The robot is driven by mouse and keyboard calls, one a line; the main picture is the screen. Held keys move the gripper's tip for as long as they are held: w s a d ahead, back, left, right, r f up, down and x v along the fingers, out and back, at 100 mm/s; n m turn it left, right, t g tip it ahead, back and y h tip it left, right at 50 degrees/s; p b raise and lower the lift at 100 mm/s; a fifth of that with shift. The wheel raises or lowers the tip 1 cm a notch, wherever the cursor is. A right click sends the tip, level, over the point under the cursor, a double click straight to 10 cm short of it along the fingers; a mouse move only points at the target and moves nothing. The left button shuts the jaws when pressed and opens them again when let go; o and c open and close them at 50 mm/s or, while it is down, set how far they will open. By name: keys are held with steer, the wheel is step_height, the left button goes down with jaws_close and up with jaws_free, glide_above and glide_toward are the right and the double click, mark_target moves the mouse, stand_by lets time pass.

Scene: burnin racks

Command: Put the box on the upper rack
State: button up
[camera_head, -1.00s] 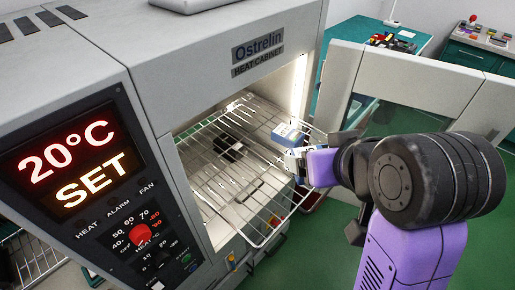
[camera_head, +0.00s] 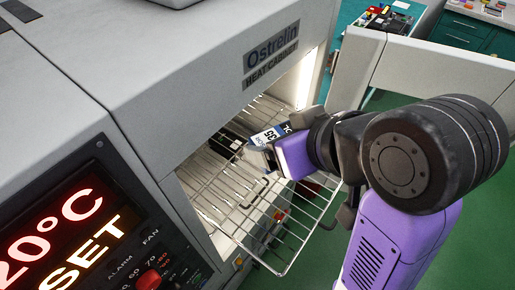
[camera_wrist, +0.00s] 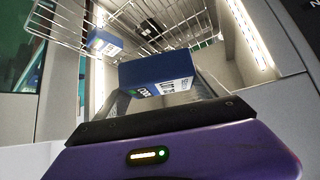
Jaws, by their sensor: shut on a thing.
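My gripper (camera_head: 272,152) is shut on a blue box with a white label (camera_head: 266,136). The held box also shows in the wrist view (camera_wrist: 158,78), in front of the gripper. The gripper is at the cabinet's open front, over the right side of a pulled-out wire rack (camera_head: 288,245). In the wrist view the rack (camera_wrist: 182,12) is ahead of the held box, with a second blue box (camera_wrist: 104,43) at its left. A dark object (camera_head: 226,142) lies further in on the rack. I cannot tell the held box's exact height above the wires.
The grey heat cabinet (camera_head: 215,70) frames the opening, with a lit right inner wall. Its control panel (camera_head: 90,225) is at the lower left. The open door (camera_head: 440,70) stands to the right, behind my arm. Green floor (camera_head: 325,250) is free right of the rack.

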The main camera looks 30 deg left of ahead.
step_height(320, 180, down, 15)
steer(key=b, duration=0.3)
steer(key=shift+a+r, duration=0.1)
steer(key=shift+r, duration=0.05)
steer(key=shift+w+f, duration=0.1)
steer(key=shift+f, duration=2.5)
steer(key=o, duration=1.5)
steer(key=shift+f, duration=0.1)
steer(key=v, duration=1.2)
